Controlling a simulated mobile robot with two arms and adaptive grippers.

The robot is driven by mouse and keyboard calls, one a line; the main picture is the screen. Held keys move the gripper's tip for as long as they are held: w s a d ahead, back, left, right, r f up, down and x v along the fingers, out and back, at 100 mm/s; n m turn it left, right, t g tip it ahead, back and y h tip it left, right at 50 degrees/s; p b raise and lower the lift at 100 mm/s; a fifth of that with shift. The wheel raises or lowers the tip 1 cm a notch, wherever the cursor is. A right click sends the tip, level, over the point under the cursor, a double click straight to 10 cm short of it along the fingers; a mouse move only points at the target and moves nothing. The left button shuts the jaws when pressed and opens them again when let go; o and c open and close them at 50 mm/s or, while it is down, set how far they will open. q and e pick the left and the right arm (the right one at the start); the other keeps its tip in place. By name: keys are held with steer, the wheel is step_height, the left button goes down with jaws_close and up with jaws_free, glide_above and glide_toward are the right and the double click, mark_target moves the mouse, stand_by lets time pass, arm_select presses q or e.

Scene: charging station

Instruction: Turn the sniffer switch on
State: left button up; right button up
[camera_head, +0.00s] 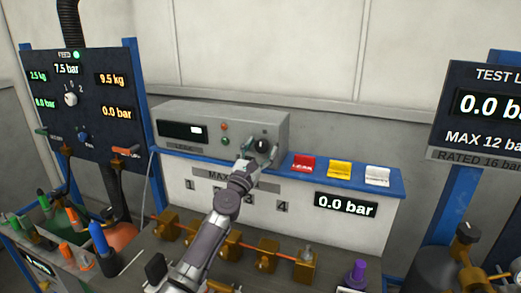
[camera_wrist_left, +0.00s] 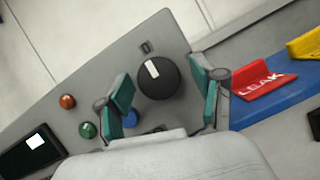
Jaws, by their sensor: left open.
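The sniffer is a grey box (camera_head: 170,112) with a dark display on the blue shelf. Its round black switch knob (camera_head: 262,145) is at the right of its front; in the left wrist view the knob (camera_wrist_left: 158,80) carries a white pointer mark tilted slightly to the upper left. My left gripper (camera_head: 259,153) is at the knob, open. In the left wrist view its teal-padded fingers (camera_wrist_left: 163,98) stand on either side of the knob, with a visible gap on each side. My right gripper is not in view.
Red LEAK (camera_head: 304,163), yellow (camera_head: 340,168) and white (camera_head: 377,175) blocks stand right of the sniffer. Red (camera_wrist_left: 67,101) and green (camera_wrist_left: 87,130) buttons sit left of the knob. A brass valve manifold (camera_head: 267,247) is below. A feed panel (camera_head: 90,100) stands at left.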

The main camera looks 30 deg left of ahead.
arm_select(q)
steer(key=c, duration=1.1)
steer(key=shift+c, duration=0.2)
